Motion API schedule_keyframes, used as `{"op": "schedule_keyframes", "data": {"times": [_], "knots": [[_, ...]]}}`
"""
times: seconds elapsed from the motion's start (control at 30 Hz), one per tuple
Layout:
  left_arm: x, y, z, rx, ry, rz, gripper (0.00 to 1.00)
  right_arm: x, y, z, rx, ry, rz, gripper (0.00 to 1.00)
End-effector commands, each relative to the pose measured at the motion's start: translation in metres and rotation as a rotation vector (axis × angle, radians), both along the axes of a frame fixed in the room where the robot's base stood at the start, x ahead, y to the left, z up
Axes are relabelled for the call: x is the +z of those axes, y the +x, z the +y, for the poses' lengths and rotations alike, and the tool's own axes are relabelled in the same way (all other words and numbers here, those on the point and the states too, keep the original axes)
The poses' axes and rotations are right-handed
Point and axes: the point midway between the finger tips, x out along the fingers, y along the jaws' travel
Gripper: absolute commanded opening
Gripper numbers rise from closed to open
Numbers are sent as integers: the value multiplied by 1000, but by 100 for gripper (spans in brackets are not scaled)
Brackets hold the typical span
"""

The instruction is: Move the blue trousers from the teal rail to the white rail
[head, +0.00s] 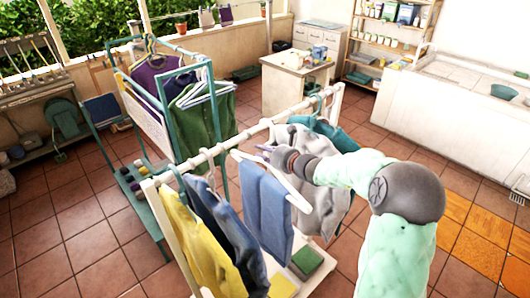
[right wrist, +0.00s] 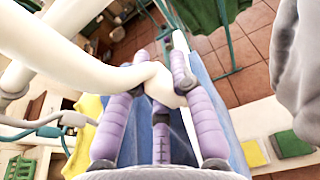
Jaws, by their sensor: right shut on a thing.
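The blue trousers (head: 265,212) hang folded over a white hanger (head: 284,187) at the front of the white rail (head: 262,125). In the right wrist view, the blue trousers (right wrist: 208,68) hang below the hanger. My right gripper (head: 268,150) is shut on this white hanger, close beside the rail; its purple fingers (right wrist: 160,90) close around the hanger in the wrist view. I cannot tell whether the hook rests on the rail. The teal rail (head: 182,70) stands behind, with purple and green garments on it. My left gripper is not in view.
A yellow garment (head: 195,240) and a dark blue one (head: 228,235) hang left of the trousers. A grey garment (head: 318,200) hangs close on the right, partly behind my arm. A green box (head: 306,262) lies on the white rack's base. Open tiled floor lies at the right.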

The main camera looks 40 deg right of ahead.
Motion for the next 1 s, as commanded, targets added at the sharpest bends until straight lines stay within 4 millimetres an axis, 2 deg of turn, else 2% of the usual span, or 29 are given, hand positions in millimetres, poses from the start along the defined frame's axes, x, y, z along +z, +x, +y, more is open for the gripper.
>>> {"op": "schedule_keyframes", "data": {"times": [0.6,1.0], "knots": [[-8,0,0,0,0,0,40,2,34,2,1,-3,-5,0],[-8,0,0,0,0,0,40,2,39,3,0,-2,-4,0]]}}
